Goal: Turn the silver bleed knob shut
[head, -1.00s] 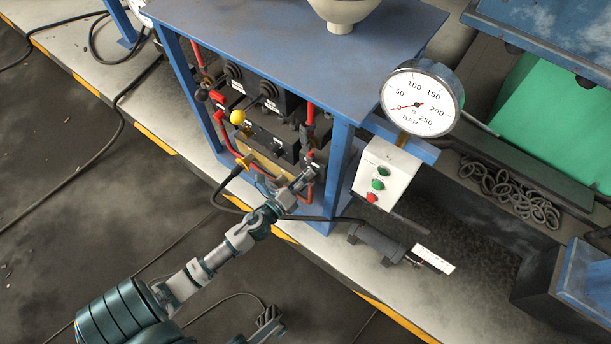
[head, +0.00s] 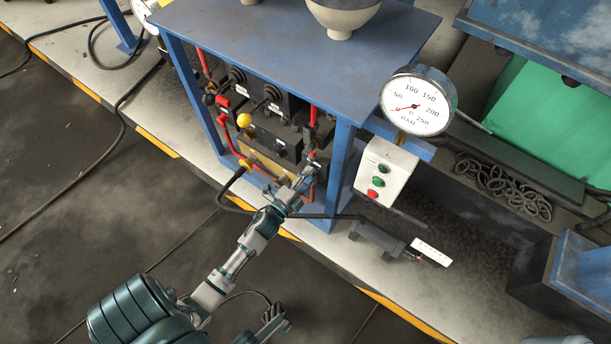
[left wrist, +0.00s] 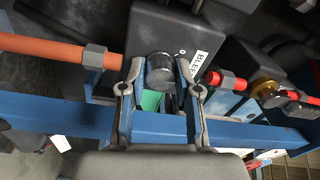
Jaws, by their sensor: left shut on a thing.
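The silver bleed knob (left wrist: 160,71) is a short metal cylinder on a dark block with a partly hidden white label (left wrist: 201,60) that starts "BLE". In the left wrist view my left gripper (left wrist: 161,76) has one finger on each side of the knob and is shut on it. In the head view my left gripper (head: 303,180) reaches in low at the front of the blue frame, and the knob is too small or hidden to make out there.
A blue bench frame (head: 340,165) stands around the valves and red pipes. A yellow ball knob (head: 244,120) is left of my gripper. A pressure gauge (head: 417,103) and a white button box (head: 385,170) are to the right. An orange hose (left wrist: 70,50) runs close to my left finger.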

